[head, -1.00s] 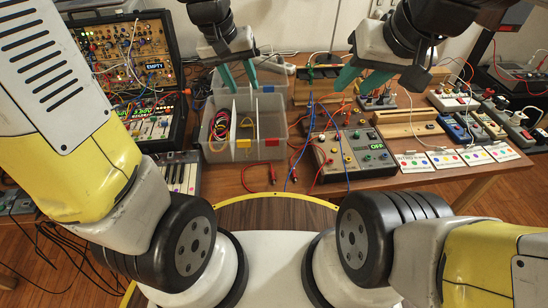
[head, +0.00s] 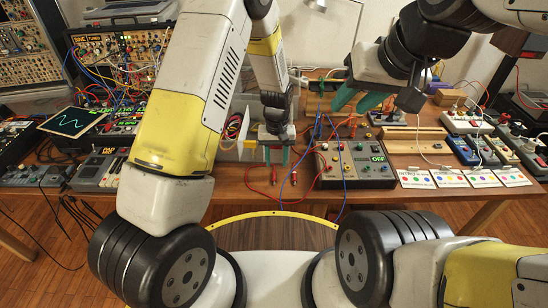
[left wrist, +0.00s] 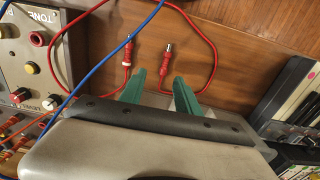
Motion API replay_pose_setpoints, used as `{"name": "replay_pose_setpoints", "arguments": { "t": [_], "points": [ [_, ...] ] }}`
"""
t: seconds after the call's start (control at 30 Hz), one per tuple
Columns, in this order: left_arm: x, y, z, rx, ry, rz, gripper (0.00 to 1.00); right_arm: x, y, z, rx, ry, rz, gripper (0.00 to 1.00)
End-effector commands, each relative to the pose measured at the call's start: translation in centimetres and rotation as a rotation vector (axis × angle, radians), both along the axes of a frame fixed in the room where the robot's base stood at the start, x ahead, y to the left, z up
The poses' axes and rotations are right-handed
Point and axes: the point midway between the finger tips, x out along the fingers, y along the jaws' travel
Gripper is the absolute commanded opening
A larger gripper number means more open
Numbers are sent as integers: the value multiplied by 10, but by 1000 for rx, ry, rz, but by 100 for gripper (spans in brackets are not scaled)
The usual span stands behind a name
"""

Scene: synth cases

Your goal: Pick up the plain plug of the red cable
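The red cable lies on the wooden table near its front edge, with two red plugs close together. The plain plug (left wrist: 168,57) has a metal tip and no band; in the head view it is the left one (head: 275,177). The other plug (left wrist: 128,52) carries a pale band and is the right one in the head view (head: 293,178). My left gripper (left wrist: 158,78) is open and empty, pointing down, with its green fingertips just short of the plugs; it also shows in the head view (head: 277,158). My right gripper (head: 357,100) is open and empty above the table's back.
A grey control box (head: 352,165) stands right of the plugs, with a blue cable (left wrist: 105,55) running past it. Small keyboards (head: 100,172) stand to the left. The clear bin is mostly hidden behind my left arm.

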Motion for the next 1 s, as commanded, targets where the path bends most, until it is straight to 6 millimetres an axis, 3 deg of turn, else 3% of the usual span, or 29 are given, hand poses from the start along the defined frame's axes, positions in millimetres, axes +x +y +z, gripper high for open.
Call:
{"name": "replay_pose_setpoints", "arguments": {
  "t": [0.3, 0.63, 0.83, 1.0],
  "points": [
    [0, 7, -44, 0, 1, -1, 39, 0, 0, 0, 0, 0, 0, 36],
    [0, 7, -51, -1, -1, 0, 39, 0, 0, 0, 0, 0, 0, 36],
    [0, 7, -51, -1, 0, 0, 0, 0, 0, 0, 0, 0, 0, 36],
    [0, 7, -51, -1, 0, 0, 0, 0, 0, 0, 0, 0, 0, 36]
  ]
}}
